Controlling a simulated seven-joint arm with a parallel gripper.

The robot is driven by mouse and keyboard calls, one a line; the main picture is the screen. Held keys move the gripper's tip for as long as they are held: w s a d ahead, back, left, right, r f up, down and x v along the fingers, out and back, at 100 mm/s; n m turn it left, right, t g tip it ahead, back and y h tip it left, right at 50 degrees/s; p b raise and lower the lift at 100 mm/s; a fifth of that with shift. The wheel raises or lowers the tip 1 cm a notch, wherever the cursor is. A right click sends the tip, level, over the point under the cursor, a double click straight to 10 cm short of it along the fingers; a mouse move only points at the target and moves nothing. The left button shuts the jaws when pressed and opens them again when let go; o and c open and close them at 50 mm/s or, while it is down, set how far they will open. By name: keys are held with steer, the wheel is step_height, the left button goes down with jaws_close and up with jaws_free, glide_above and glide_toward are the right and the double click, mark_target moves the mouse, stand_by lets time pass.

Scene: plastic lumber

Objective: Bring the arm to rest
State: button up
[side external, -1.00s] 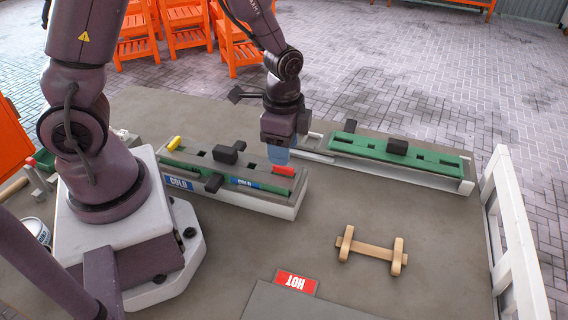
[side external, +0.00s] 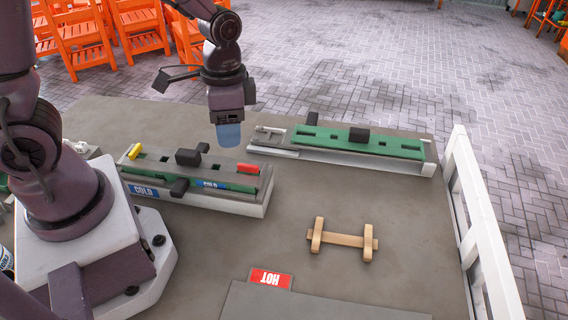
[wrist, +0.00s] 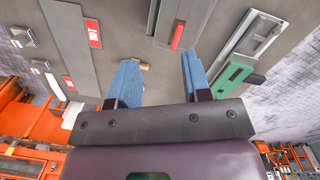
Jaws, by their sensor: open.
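My gripper (side external: 229,137) hangs in the air above and behind the near mould, fingers pointing down. In the wrist view its two blue fingers (wrist: 158,82) stand apart with nothing between them. The near mould (side external: 215,196) is a long grey and green block with COLD labels, black knobs, a yellow piece (side external: 134,151) at its left end and a red piece (side external: 247,168) at its right end. The red piece also shows in the wrist view (wrist: 177,35). A second green mould (side external: 355,143) lies behind to the right.
A small wooden rack (side external: 341,239) lies on the grey table at the front right. A red HOT sign (side external: 270,279) lies at the edge of a grey plate (side external: 320,303). A white railing (side external: 478,225) stands along the right edge. Orange chairs (side external: 140,25) stand behind.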

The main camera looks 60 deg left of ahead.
steer(key=s+r+n+t, duration=0.2)
steer(key=s+r+t, duration=0.1)
steer(key=r, duration=0.5)
steer(key=s+r+n+t, duration=0.2)
steer(key=s+r+t, duration=0.1)
steer(key=r, duration=0.5)
steer(key=shift+s+r, duration=0.2)
steer(key=shift+s, duration=0.6)
